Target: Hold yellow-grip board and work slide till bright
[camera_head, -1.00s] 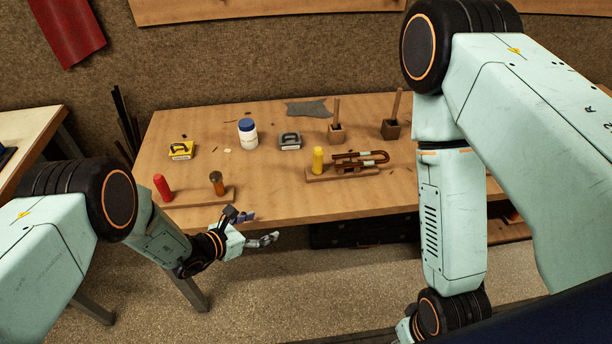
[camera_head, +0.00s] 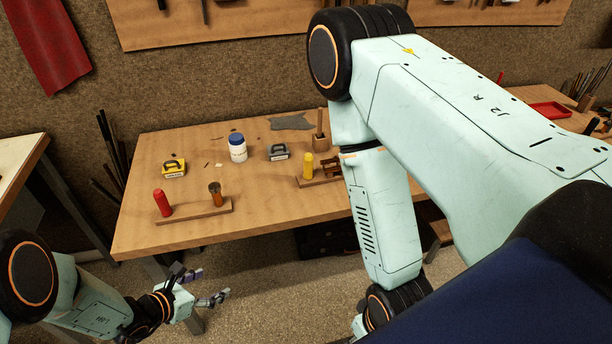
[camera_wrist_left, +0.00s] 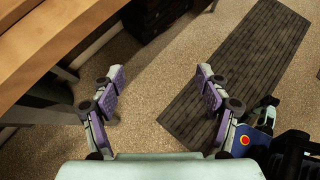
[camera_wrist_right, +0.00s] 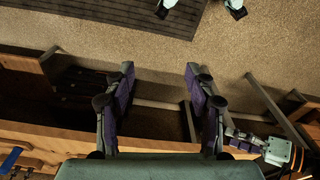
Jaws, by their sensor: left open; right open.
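The yellow-grip board (camera_head: 174,168) lies on the left part of the bench top. A grey-grip board (camera_head: 278,152) lies right of a white jar with a blue lid (camera_head: 237,147). The brass slide (camera_head: 331,166) lies on a wooden stand beside a yellow cylinder (camera_head: 307,165); my right arm hides most of it. My left gripper (camera_head: 203,287) is open and empty, in front of and below the bench edge; it also shows open in the left wrist view (camera_wrist_left: 160,82). My right gripper is open and empty in the right wrist view (camera_wrist_right: 160,75), apart from any board.
A wooden rack (camera_head: 190,216) with a red cylinder (camera_head: 162,203) and a brown one (camera_head: 215,193) stands near the bench's front edge (camera_head: 180,245). A grey cloth (camera_head: 292,122) lies at the back. Bench top between boards and rack is clear.

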